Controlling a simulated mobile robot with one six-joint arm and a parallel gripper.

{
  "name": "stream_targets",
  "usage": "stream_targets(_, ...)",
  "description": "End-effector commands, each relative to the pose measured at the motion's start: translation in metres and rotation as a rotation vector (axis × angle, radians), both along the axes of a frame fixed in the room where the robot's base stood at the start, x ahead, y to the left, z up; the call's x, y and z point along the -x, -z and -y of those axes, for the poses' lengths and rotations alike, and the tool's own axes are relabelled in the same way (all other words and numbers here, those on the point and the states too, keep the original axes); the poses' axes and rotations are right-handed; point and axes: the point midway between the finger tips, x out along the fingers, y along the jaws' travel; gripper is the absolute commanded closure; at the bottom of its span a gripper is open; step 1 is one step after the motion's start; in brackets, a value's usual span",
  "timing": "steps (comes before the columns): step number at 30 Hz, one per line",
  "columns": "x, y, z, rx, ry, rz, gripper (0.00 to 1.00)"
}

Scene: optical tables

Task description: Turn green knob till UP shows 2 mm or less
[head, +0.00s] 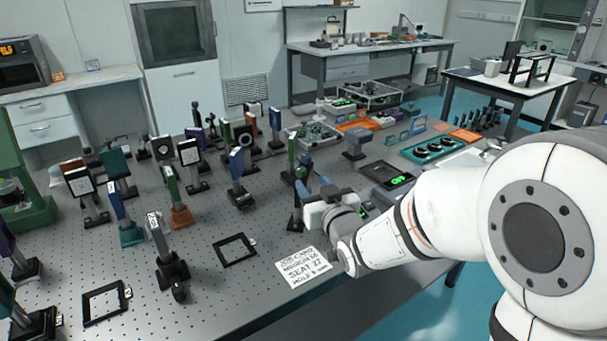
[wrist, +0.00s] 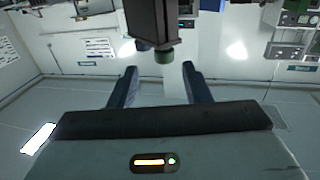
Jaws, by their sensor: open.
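My gripper (wrist: 159,67) is open. The green knob shows between the fingers, just beyond their tips and nearer the right finger; neither finger seems to touch it. In the head view my gripper (head: 312,186) is at a dark mount on the table's near right part, which it partly hides. A dark screen (head: 388,178) with green marks lies behind my arm. Its reading is too small to tell.
Several optic mounts on posts, such as a blue one (head: 237,164), crowd the perforated table (head: 205,230) on the left. A white note card (head: 303,267) and an empty black frame (head: 235,250) lie in front of my gripper. A teal tray (head: 434,149) is behind.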

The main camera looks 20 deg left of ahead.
Motion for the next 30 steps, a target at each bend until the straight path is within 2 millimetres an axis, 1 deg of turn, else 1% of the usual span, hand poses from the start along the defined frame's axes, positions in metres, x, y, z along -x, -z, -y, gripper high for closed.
stream_targets(1,-0.005,-0.001,-0.007,0.001,-0.005,-0.001,0.56)
stream_targets(6,-0.024,-0.001,-0.03,0.003,-0.015,-0.002,0.56)
stream_targets(12,-0.041,-0.001,-0.047,0.002,-0.02,-0.001,0.56)
stream_targets(16,-0.046,0.0,-0.052,0.002,-0.021,-0.001,0.56)
stream_targets(23,-0.046,0.0,-0.053,0.002,-0.022,-0.001,0.56)
stream_targets(30,-0.046,0.0,-0.053,0.002,-0.022,-0.001,0.75)
